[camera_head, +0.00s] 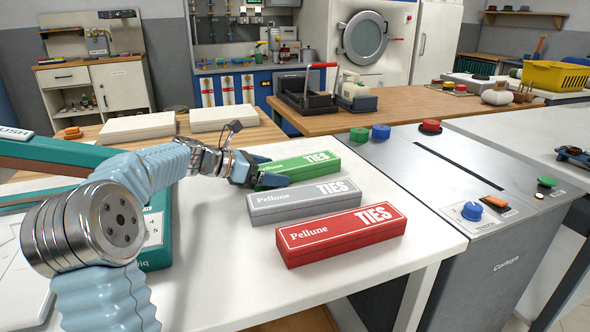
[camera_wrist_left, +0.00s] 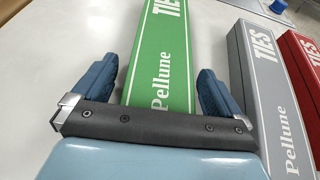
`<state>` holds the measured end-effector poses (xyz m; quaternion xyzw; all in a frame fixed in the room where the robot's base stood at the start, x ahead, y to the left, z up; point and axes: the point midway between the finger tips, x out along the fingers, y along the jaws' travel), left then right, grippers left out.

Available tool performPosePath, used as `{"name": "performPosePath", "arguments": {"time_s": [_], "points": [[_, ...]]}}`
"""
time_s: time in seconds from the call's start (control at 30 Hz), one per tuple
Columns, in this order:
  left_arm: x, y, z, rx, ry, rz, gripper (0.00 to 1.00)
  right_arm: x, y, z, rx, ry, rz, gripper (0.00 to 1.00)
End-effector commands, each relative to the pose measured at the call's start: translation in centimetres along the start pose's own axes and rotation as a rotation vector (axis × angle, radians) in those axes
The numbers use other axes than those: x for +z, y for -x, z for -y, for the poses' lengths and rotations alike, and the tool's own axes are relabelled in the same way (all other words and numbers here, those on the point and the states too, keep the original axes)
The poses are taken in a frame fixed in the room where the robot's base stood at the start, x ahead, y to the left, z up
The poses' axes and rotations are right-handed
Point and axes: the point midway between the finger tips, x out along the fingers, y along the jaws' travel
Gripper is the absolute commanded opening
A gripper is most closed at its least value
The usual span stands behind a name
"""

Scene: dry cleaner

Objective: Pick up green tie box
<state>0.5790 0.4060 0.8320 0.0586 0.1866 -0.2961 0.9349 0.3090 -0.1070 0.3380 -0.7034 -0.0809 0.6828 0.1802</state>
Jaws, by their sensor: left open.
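The green tie box (camera_head: 312,165) lies flat on the white table, the farthest of three similar boxes in the head view. In the left wrist view the green box (camera_wrist_left: 165,60) runs up between the fingers of my left gripper (camera_wrist_left: 160,88). The fingers are spread, with a gap visible on both sides of the box. In the head view my left gripper (camera_head: 258,172) is at the left end of the green box and hides that end. My right gripper is not in view.
A grey tie box (camera_head: 300,203) and a red tie box (camera_head: 340,236) lie close by on the near side. A teal box (camera_head: 158,228) is left, partly behind my arm. A grey machine (camera_head: 450,185) with buttons adjoins the table (camera_head: 225,290) on the right.

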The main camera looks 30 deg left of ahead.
Motion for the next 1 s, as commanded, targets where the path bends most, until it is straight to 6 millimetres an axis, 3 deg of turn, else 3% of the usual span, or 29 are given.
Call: {"name": "performPosePath", "arguments": {"time_s": [0.23,0.6,0.87,1.0], "points": [[0.0,-0.1,0.0,0.001,0.000,0.000,0.97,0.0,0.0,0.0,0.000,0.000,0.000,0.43],[0.0,-0.1,0.0,0.001,0.000,0.000,0.41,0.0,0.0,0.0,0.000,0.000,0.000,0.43],[0.4,0.1,0.0,0.001,-0.002,0.001,0.41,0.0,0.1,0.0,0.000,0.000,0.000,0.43],[2.5,0.9,0.0,0.002,-0.005,0.003,0.41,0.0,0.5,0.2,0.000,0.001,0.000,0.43]]}}
